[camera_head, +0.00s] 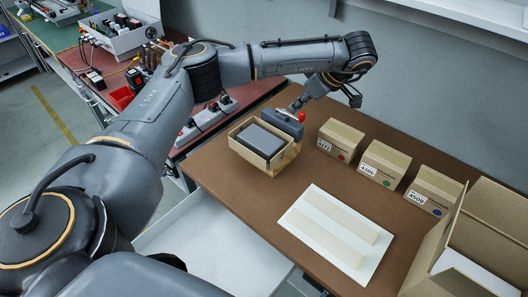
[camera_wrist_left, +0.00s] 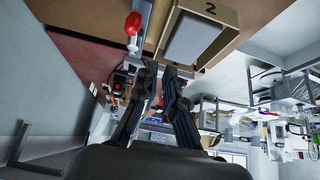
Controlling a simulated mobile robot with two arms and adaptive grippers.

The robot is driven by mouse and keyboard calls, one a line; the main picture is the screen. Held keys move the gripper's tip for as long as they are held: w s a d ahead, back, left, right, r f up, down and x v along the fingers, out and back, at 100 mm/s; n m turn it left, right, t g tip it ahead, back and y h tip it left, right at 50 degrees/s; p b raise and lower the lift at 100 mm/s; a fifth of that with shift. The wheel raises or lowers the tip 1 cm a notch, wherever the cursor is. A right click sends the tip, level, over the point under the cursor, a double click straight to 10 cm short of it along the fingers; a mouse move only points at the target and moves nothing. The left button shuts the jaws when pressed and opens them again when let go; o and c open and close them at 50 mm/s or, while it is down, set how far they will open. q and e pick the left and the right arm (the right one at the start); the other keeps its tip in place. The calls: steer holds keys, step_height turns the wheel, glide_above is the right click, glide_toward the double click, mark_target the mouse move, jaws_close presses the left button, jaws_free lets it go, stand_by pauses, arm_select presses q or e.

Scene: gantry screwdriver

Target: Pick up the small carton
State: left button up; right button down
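Three small brown cartons stand in a row at the back of the brown table in the head view: one with a red dot (camera_head: 340,140), one with a green dot (camera_head: 384,163) and one with a blue dot (camera_head: 433,190). My left gripper (camera_head: 297,104) is left of them, by an open brown box (camera_head: 268,164) with a grey insert. In the left wrist view the left gripper's fingers (camera_wrist_left: 164,72) stand slightly apart with nothing seen between them. The box, marked 2 (camera_wrist_left: 215,62), is above them there. My right gripper is not in view.
A red knob (camera_head: 302,117) is beside the open box, close to my left gripper. A white board with two pale strips (camera_head: 372,264) lies in front of the cartons. A large open cardboard box (camera_head: 490,222) stands at right. A tool bench (camera_head: 140,62) is at back left.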

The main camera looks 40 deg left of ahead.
arm_select(q)
steer(key=p+x, duration=0.1)
steer(key=x, duration=0.8)
steer(key=shift+d, duration=0.1)
steer(key=p+x, duration=0.1)
steer(key=x, duration=0.4)
steer(key=shift+p, duration=0.35)
jaws_close()
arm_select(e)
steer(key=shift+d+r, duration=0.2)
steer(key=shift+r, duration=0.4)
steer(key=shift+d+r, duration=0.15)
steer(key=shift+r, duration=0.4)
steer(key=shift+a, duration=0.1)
